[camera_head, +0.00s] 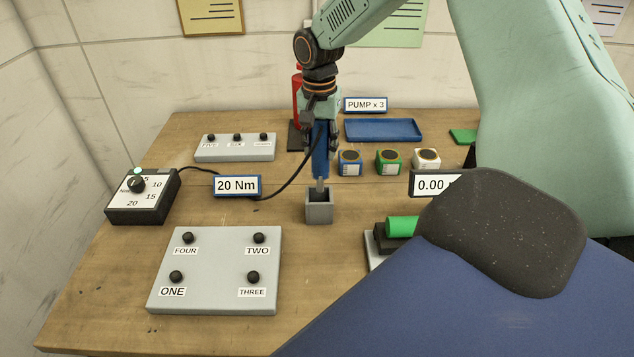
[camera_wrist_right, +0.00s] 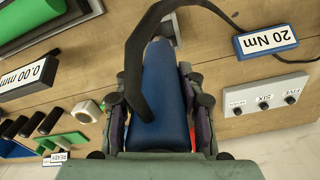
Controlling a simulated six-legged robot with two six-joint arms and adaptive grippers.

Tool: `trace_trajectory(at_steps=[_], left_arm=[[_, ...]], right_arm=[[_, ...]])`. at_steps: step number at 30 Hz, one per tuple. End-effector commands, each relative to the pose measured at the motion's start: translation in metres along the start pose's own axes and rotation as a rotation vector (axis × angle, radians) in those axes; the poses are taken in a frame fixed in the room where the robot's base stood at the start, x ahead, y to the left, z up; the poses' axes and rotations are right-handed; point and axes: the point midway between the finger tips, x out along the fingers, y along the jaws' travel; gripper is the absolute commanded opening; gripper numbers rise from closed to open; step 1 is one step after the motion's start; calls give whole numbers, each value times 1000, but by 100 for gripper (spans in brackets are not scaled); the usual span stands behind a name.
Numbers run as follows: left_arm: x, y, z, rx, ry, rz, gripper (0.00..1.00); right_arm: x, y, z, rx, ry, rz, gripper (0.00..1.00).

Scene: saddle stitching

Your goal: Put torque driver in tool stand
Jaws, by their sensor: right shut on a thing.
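The torque driver (camera_head: 320,160) is blue with a grey shaft and a black cable, and stands about upright. My right gripper (camera_head: 321,138) is shut on its body from above. In the right wrist view the blue driver (camera_wrist_right: 165,95) lies between the two fingers of the gripper (camera_wrist_right: 157,110). The tool stand (camera_head: 319,211) is a small grey open-topped box directly below the driver. The shaft reaches down to the stand's opening; how deep the tip sits I cannot tell. My left gripper is not in view.
A grey plate (camera_head: 214,295) with several black knobs lies front left, a smaller one (camera_head: 235,153) behind. A dial box (camera_head: 140,198) and a 20 Nm display (camera_head: 237,186) stand left. Blue, green and white blocks (camera_head: 389,163) and a blue tray (camera_head: 384,130) are right.

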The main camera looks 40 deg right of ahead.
Motion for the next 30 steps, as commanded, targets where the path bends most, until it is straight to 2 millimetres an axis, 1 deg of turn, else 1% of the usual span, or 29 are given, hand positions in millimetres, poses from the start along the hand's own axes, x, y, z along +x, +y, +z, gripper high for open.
trace_trajectory(at_steps=[1, 3, 6, 11, 18, 21, 30], left_arm=[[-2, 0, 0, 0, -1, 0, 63], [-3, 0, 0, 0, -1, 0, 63], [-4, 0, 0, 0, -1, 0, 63], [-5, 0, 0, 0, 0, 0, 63], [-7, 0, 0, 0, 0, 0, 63], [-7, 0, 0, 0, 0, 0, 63], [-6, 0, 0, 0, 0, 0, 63]], right_arm=[[9, 1, 1, 0, -2, 4, 1], [22, 1, 2, 0, -1, 4, 1], [36, 1, 2, 0, 0, 2, 1], [48, -1, 1, 1, 1, 1, 1], [78, -3, 1, 0, 1, 2, 1], [83, -4, 1, 1, 2, 0, 1], [85, -5, 0, 0, 2, -1, 1]])
